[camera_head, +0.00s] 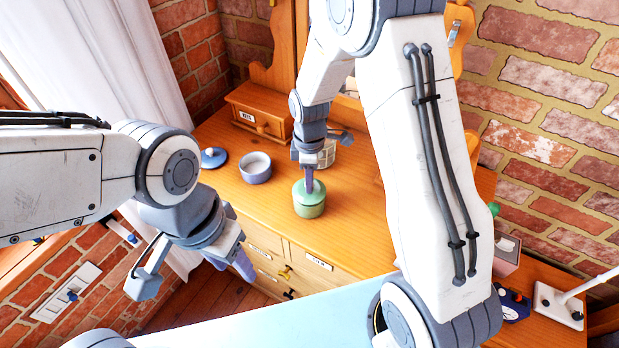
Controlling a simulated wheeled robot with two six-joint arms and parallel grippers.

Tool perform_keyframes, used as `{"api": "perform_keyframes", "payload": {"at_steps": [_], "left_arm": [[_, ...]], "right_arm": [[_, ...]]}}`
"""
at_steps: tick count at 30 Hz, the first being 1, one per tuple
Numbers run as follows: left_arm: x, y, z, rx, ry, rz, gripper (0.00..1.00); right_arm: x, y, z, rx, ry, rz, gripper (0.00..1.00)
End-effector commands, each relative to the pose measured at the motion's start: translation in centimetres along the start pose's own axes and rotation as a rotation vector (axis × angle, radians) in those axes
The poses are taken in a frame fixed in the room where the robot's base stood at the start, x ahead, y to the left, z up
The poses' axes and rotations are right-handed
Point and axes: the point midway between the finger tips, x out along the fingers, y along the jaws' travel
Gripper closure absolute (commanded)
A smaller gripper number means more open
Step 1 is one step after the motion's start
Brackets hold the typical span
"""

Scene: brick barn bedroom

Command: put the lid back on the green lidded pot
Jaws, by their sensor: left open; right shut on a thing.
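The green pot (309,211) stands upright on the wooden dresser top, near its front edge. A lighter green lid (300,190) lies level over the pot's mouth. I see no clear gap between them, but I cannot tell whether it is fully seated. My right gripper (309,186) points down from above and is shut on the lid at its top middle; its fingers hide the knob. My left gripper (194,279) is open and empty, in front of the dresser at the lower left, away from the pot.
On the dresser top (350,220), a blue lid (214,157) and an open pale pot (256,168) stand left of the green pot. A beige jar (328,153) stands close behind my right gripper. A small drawer box (259,110) is at the back left.

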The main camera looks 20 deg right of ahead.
Motion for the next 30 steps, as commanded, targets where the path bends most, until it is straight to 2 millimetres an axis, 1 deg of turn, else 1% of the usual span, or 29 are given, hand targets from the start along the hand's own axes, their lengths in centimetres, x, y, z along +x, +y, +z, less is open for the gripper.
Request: {"api": "perform_keyframes", "payload": {"at_steps": [7, 8, 9, 10, 17, 19, 20, 30], "left_arm": [[0.02, 0.0, 0.0, 0.0, 0.0, 0.0, 0.5], [0.01, 0.0, 0.0, 0.0, 0.0, 0.0, 0.5], [0.01, 0.0, 0.0, 0.0, 0.0, 0.0, 0.5], [0.02, 0.0, 0.0, 0.0, 0.0, 0.0, 0.5], [0.02, 0.0, 0.0, 0.0, 0.0, 0.0, 0.5], [0.02, 0.0, 0.0, 0.0, 0.0, 0.0, 0.5], [0.02, 0.0, 0.0, 0.0, 0.0, 0.0, 0.5], [-0.07, 0.0, 0.0, 0.0, 0.0, 0.0, 0.5]], "right_arm": [[0.0, 0.01, -0.01, 0.0, 0.0, 0.0, 1.0], [0.0, 0.01, -0.01, 0.0, 0.0, 0.001, 0.63], [0.0, 0.01, -0.01, 0.0, 0.0, 0.001, 0.47], [0.0, 0.01, -0.01, 0.0, 0.0, 0.001, 0.36], [0.0, 0.02, -0.01, 0.0, 0.0, 0.001, 0.35], [0.0, 0.01, 0.0, 0.0, 0.0, 0.0, 0.12], [0.0, 0.01, -0.01, 0.0, 0.0, 0.0, 0.05], [-0.1, 0.01, -0.01, 0.0, 0.0, 0.001, 0.05]]}}
